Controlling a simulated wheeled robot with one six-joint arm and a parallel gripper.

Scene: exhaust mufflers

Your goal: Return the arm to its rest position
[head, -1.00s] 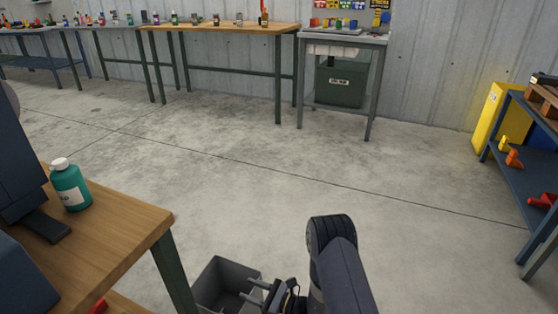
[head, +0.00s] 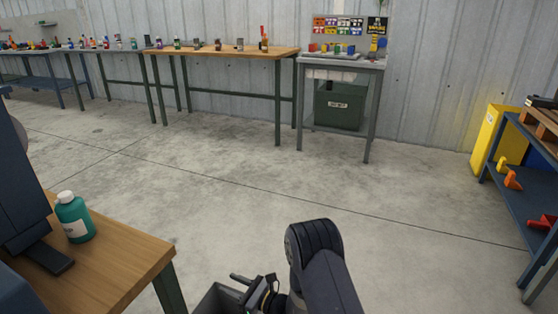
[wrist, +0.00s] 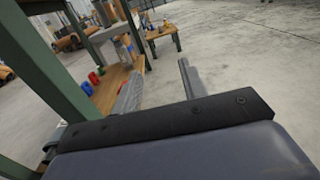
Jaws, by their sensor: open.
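My arm (head: 322,268) shows at the bottom middle of the head view, bent with its rounded joint uppermost.
A wooden workbench (head: 130,262) with a teal bottle (head: 75,220) stands close at the left. A blue shelf (head: 527,190) is at the right. The middle floor is clear. Benches line the back wall.

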